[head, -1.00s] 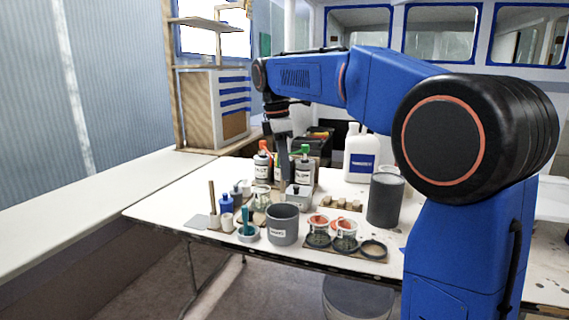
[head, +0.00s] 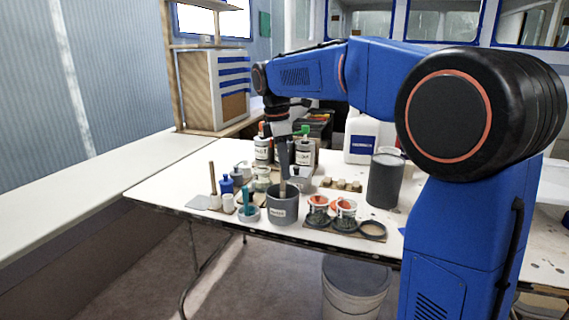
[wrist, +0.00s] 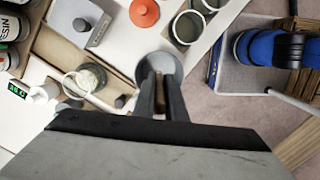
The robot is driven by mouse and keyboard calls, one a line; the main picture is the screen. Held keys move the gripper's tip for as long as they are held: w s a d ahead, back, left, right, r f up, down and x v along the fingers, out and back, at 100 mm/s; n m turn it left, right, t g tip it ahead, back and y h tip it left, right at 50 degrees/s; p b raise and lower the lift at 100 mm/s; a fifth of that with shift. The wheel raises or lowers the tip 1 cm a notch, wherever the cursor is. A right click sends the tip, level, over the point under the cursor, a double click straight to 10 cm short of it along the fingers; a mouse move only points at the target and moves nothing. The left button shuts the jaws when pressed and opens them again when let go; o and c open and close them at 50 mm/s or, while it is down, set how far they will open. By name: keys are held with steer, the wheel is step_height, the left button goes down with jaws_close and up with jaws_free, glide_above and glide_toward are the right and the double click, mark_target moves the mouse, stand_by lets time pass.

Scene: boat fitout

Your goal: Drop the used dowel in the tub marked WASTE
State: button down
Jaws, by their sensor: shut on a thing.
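My gripper (head: 283,170) is shut on the used dowel (head: 282,188), a thin wooden stick hanging upright below the fingers. The dowel's lower end is at the mouth of the grey round tub (head: 282,210), and its tip is hidden behind the rim. The tub stands near the table's front edge and bears a pale label too small to read surely. In the wrist view my gripper (wrist: 160,92) points at the tub (wrist: 170,62), with the dowel (wrist: 159,84) between the fingers over its opening.
A teal-handled item in a small dish (head: 248,213) is close left. Labelled bottles (head: 304,152) stand behind. A dark grey cylinder (head: 385,182) is further right. A bucket (head: 355,288) sits under the table.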

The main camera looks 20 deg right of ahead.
steer(key=shift+f, duration=0.2)
steer(key=c, duration=1.7)
jaws_free()
steer(key=r, duration=0.5)
steer(key=a+r, duration=0.1)
steer(key=r, duration=0.5)
steer(key=a+r, duration=0.1)
steer(key=r, duration=0.5)
steer(key=shift+w+r, duration=0.1)
steer(key=shift+r, duration=0.05)
